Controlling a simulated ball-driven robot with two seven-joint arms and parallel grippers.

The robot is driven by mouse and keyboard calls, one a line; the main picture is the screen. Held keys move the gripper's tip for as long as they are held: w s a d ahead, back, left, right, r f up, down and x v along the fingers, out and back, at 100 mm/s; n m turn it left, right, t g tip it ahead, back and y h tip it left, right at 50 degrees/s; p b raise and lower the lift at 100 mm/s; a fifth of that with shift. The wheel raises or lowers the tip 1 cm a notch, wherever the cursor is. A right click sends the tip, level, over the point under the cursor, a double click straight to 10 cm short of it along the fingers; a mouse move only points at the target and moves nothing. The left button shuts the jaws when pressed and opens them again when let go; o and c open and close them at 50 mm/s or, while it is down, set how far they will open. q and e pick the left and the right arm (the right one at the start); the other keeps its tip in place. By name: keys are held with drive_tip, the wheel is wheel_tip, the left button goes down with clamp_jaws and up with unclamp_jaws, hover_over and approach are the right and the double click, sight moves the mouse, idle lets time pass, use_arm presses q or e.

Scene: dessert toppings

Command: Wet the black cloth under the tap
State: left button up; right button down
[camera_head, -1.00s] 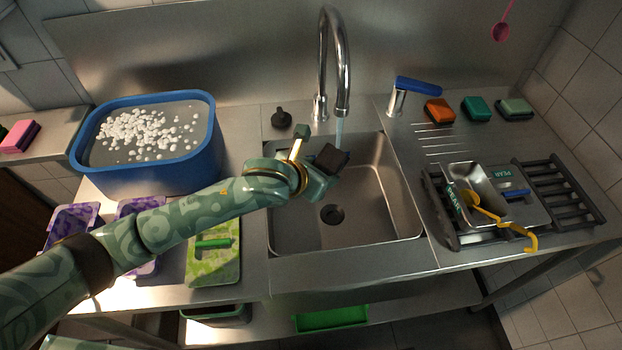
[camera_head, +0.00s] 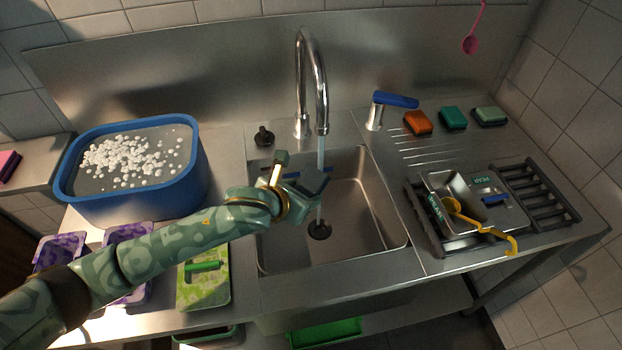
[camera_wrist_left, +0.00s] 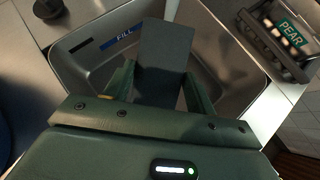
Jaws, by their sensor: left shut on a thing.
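My left gripper (camera_head: 302,190) is shut on the black cloth (camera_head: 314,180) and holds it above the sink (camera_head: 370,215). The cloth looks like a flat dark grey square here. In the left wrist view the cloth (camera_wrist_left: 164,55) stands out between the two fingers of my left gripper (camera_wrist_left: 158,88). The chrome tap (camera_head: 322,100) arches over the sink. A stream of water (camera_head: 321,150) falls from it to the cloth, and water also shows below, near the drain (camera_head: 319,230). My right gripper is not in view.
A blue tub (camera_head: 135,200) of water with white pieces stands left of the sink. A blue-handled lever (camera_head: 394,99), several sponges (camera_head: 453,117) and a dark rack (camera_head: 545,190) with a metal tray are right. A green board (camera_head: 203,290) lies front left. The basin's right side is clear.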

use_arm(q)
drive_tip(key=s+a+p, duration=0.2)
drive_tip(key=s, duration=0.1)
drive_tip(key=s+p, duration=0.1)
drive_tip(key=s, duration=0.1)
drive_tip(key=shift+s+a, duration=0.1)
drive_tip(key=shift+a, duration=0.3)
idle(1.0)
drive_tip(key=p+v, duration=0.6)
drive_tip(key=p, duration=0.1)
drive_tip(key=shift+s+r, duration=0.15)
drive_tip(key=shift+s, duration=0.1)
drive_tip(key=shift+d, duration=0.1)
idle(0.5)
